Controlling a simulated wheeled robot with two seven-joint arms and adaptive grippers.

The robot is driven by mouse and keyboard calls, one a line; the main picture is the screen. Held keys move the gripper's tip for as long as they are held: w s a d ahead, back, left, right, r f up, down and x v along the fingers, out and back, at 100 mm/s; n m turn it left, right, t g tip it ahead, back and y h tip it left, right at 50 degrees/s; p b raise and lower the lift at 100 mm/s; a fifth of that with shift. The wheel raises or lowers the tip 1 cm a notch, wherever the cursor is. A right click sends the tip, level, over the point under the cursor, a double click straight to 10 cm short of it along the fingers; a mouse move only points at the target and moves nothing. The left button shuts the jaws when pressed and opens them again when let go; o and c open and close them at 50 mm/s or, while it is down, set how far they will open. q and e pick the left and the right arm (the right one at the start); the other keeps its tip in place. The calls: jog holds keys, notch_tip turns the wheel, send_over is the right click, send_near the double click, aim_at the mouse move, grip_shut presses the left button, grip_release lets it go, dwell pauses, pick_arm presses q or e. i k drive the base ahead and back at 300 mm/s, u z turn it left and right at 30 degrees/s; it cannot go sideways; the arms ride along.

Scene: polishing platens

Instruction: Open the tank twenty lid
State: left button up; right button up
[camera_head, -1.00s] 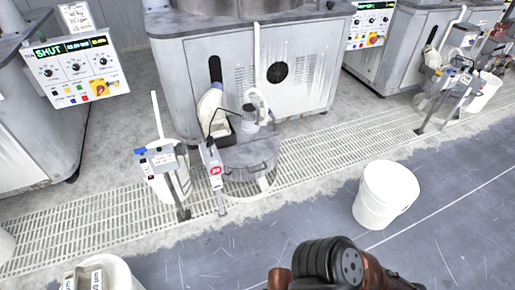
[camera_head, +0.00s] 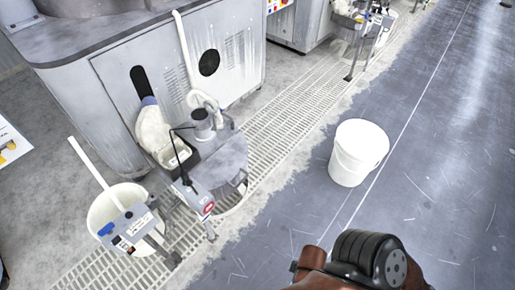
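A low round tank with a flat grey lid (camera_head: 222,162) stands on the floor grating in front of a grey polishing machine. The lid lies flat on the tank and looks shut. A grey cylindrical motor (camera_head: 202,124) stands at the lid's back edge. A grey bracket with a small control box and a red round mark (camera_head: 206,207) is at its front. I cannot read a number twenty on it. My brown and black arm part shows at the bottom, away from the tank. Neither gripper's fingers are in view.
An open white bucket with a box and stirring rod (camera_head: 118,212) stands left of the tank. A white jug (camera_head: 153,130) is behind it. A white bucket (camera_head: 358,152) stands on the blue-grey floor to the right. The floor between is clear.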

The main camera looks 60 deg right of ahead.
aim_at(224, 163)
jog(key=z, duration=0.75)
jog(key=i, duration=0.6)
jog(key=z, duration=0.65)
jog(key=k, duration=0.55)
jog(key=z, duration=0.55)
jog(key=i, duration=0.55)
jog(key=u, duration=0.6)
jog(key=i, duration=0.95)
jog(key=u, duration=0.25)
